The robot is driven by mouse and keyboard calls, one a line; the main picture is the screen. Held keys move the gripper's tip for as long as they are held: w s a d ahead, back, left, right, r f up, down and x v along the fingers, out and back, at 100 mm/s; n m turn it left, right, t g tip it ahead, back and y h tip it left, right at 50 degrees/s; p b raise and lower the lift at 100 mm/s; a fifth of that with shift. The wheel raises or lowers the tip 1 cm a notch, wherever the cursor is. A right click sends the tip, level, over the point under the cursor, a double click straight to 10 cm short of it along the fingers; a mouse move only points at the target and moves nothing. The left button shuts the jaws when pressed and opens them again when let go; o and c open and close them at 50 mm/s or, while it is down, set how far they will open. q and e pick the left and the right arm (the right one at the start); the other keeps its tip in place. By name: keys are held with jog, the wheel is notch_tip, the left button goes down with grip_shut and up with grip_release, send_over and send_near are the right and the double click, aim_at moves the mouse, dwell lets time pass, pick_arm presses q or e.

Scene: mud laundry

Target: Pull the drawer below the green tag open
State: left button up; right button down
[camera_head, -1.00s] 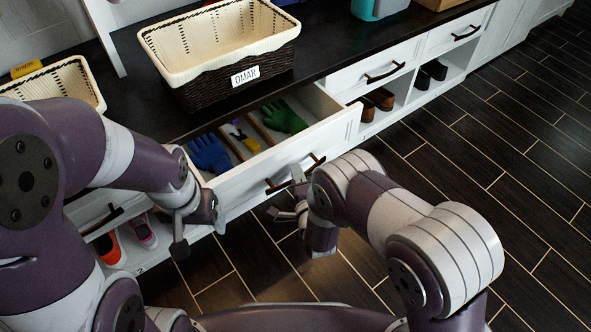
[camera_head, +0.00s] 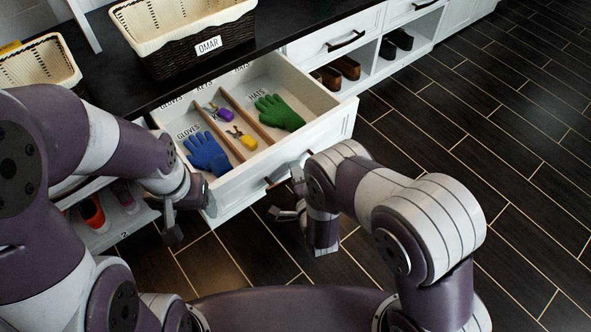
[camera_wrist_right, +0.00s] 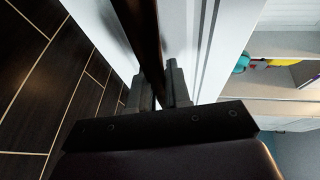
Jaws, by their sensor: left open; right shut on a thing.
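The white drawer (camera_head: 290,152) stands pulled out under the dark counter, its inside in plain view. Its dark bar handle (camera_head: 275,178) is partly hidden by my right gripper (camera_head: 296,182). In the right wrist view the two fingers of that gripper (camera_wrist_right: 160,92) are closed around the handle bar (camera_wrist_right: 147,40). My left gripper (camera_head: 188,216) is open and empty, beside the drawer's left front corner; I cannot tell if it touches. No green tag is visible in these views.
The drawer holds a blue glove (camera_head: 207,152), a green glove (camera_head: 279,112) and two key sets between wooden dividers. A basket marked OMAR (camera_head: 188,40) sits on the counter (camera_head: 275,28). Shoes stand in cubbies. Dark floor (camera_head: 470,140) is clear on the right.

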jog(key=c, duration=1.4)
grip_release()
jog(key=p+v, duration=0.3)
jog(key=v, duration=0.4)
jog(key=shift+s, duration=0.25)
